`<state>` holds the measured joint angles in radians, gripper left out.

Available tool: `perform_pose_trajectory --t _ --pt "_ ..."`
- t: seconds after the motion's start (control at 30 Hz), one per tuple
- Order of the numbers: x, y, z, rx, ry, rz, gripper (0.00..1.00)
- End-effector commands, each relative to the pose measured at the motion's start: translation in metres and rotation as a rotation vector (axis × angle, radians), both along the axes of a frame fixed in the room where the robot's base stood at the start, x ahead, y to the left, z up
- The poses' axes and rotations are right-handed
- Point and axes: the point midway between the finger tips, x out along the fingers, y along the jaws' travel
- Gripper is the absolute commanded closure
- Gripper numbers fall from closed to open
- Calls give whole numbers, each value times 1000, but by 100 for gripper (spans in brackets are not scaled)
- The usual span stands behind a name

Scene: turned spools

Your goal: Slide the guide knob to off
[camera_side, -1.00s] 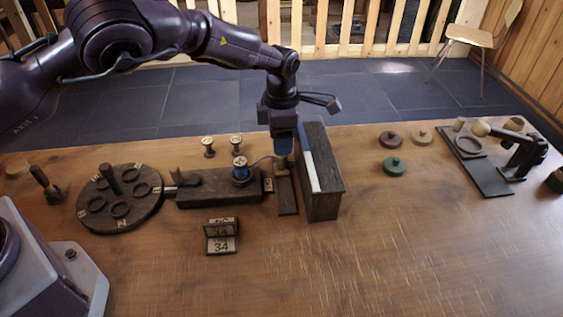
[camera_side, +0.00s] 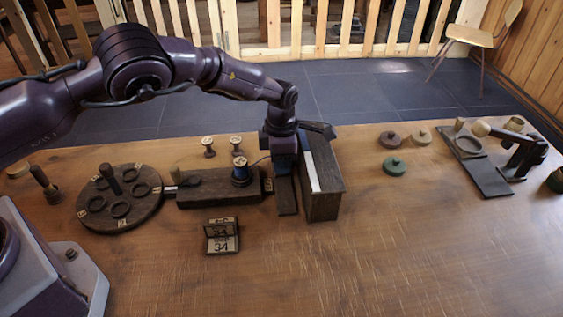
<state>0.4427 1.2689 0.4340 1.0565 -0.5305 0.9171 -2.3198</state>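My gripper (camera_side: 284,168) is low over the far end of a narrow dark plank (camera_side: 287,196), close to the left side of a dark upright box (camera_side: 322,195) with a white strip on top. Its fingertips and anything between them are hidden, so I cannot tell whether it is open or shut. No guide knob shows clearly; the gripper covers the plank's far end. A spool with blue thread (camera_side: 240,176) stands on a dark wooden block (camera_side: 205,193) left of the gripper. A blue strand runs from the spool towards the gripper.
A round dark holder (camera_side: 119,206) with rings is at left. Two pale spools (camera_side: 208,147) are behind the block. Round lids (camera_side: 394,165) and a dark stand (camera_side: 490,180) are at right. The front table is clear.

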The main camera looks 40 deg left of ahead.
Motion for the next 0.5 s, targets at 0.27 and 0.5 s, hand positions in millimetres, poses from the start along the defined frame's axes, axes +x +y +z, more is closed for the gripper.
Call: perform_pose_trajectory --t 0.27,0.5 --pt "-1 -1 0 0 0 0 90" --pt "-9 -9 0 0 1 0 90"
